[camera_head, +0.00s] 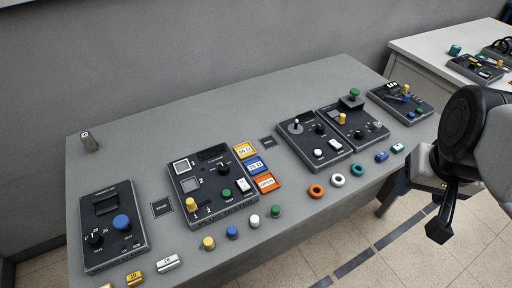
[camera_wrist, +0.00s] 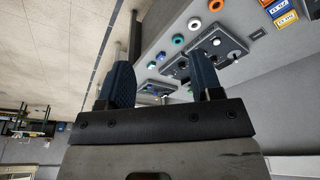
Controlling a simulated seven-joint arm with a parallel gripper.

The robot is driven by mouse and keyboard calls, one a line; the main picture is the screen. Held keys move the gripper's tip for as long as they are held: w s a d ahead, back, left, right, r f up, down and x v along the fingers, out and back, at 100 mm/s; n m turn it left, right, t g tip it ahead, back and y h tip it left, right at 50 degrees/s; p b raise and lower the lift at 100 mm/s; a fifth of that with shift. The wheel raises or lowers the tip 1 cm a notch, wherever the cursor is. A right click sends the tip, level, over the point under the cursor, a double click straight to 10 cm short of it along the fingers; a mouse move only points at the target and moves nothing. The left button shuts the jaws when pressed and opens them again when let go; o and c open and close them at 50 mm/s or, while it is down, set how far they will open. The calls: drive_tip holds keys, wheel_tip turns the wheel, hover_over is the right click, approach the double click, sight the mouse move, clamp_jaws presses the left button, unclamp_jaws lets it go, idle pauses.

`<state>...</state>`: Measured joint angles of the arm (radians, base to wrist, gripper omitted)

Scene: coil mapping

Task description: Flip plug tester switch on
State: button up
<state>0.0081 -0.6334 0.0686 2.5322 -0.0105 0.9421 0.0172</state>
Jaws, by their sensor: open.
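The plug tester (camera_head: 222,217) is a dark box on the grey table in the head view, left of the table's middle. It has two numbered square sockets, a dark display, a yellow-tipped lever, a black knob, a green button and a small white rocker switch (camera_head: 243,185) near its right edge. The switch's position is too small to tell. My gripper (camera_head: 440,225) hangs at the right, beyond the table's front right edge, far from the tester. In the wrist view my gripper (camera_wrist: 163,78) has its two blue fingers spread apart with nothing between them. The tester does not show there.
Orange, blue and yellow label blocks lie right of the tester. Small coloured plugs stand before it, and a dark panel with a blue knob (camera_head: 122,222) is at left. Joystick panels (camera_head: 313,139) and coloured rings (camera_head: 316,191) lie between tester and gripper. A second table (camera_head: 425,48) stands behind.

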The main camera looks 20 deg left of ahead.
drive_tip(key=shift+w+a, duration=0.2)
drive_tip(key=c, duration=0.7)
drive_tip(key=shift+w+a+n, duration=0.15)
drive_tip(key=shift+n, duration=0.25)
drive_tip(key=shift+c, duration=1.3)
drive_tip(key=shift+w+a, duration=0.25)
clamp_jaws()
drive_tip(key=w+a+f+n+g, duration=0.1)
drive_tip(key=w+a+f+n, duration=0.1)
drive_tip(key=w+a+n, duration=0.45)
drive_tip(key=w+a+f+n+g, duration=0.15)
drive_tip(key=w+a+n, duration=0.25)
drive_tip(key=a+n, duration=0.55)
drive_tip(key=a+f+n, duration=0.4)
drive_tip(key=a+n, duration=0.1)
drive_tip(key=a, duration=0.5)
drive_tip(key=a+f+n+g+h, duration=0.1)
drive_tip(key=a+f+n, duration=0.3)
drive_tip(key=a, duration=0.6)
drive_tip(key=shift+s+a+f+n, duration=0.2)
drive_tip(key=shift+a+n, duration=0.05)
drive_tip(key=shift+n, duration=0.45)
